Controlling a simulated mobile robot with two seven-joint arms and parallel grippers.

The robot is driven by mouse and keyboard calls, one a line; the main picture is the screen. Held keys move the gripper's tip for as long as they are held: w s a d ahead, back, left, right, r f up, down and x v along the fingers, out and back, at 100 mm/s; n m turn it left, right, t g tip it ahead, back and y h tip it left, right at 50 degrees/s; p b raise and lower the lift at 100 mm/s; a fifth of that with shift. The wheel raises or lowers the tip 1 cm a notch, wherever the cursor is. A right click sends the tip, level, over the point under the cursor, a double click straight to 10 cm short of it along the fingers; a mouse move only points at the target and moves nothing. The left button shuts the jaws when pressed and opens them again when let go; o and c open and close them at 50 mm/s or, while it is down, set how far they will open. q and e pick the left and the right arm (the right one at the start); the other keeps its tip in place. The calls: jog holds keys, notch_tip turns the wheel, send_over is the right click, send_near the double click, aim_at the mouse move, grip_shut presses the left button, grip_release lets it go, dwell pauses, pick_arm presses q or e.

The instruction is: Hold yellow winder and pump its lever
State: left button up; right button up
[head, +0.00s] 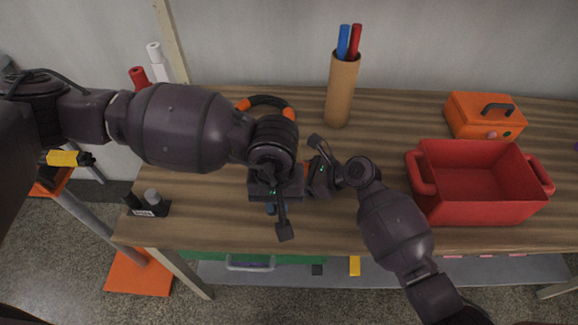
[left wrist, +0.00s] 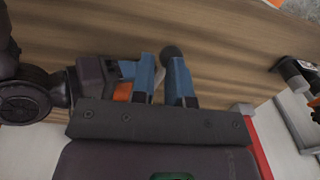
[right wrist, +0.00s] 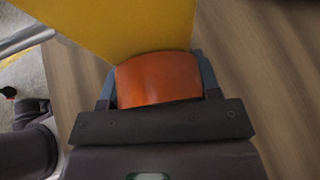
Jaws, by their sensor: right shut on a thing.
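The yellow winder's body (right wrist: 120,22) fills the top of the right wrist view, with an orange grip part (right wrist: 158,80) below it. My right gripper (right wrist: 157,72) is shut on this orange part, one finger on each side. In the left wrist view, my left gripper (left wrist: 163,78) has its two blue fingers apart. A thin grey lever with a dark round knob (left wrist: 170,50) shows between and beyond them; contact cannot be told. In the head view both grippers meet over the table's middle, and my arms hide most of the winder.
On the wooden table (head: 210,215) stand a cardboard tube (head: 341,90) with a blue and a red stick, a red bin (head: 480,210) and an orange toolbox (head: 470,118) at right. An orange-and-black loop (head: 265,102) lies behind my left arm. A small black holder (head: 150,209) is at the left edge.

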pick_arm(q)
jog(key=shift+w+f, duration=0.1)
jog(key=shift+f, duration=0.25)
jog(key=shift+r, duration=2.35)
jog(key=r, duration=0.1)
jog(key=w+r, duration=0.1)
jog(key=r, duration=0.1)
jog(key=shift+w+d+r, duration=0.1)
jog(key=shift+w+r, duration=0.05)
jog(key=shift+r, duration=0.1)
jog(key=shift+s+f, duration=0.25)
jog(key=shift+f, duration=0.8)
jog(key=shift+s+f, duration=0.25)
jog(key=shift+f, duration=0.9)
jog(key=shift+s+f, duration=0.25)
jog(key=shift+f, duration=0.9)
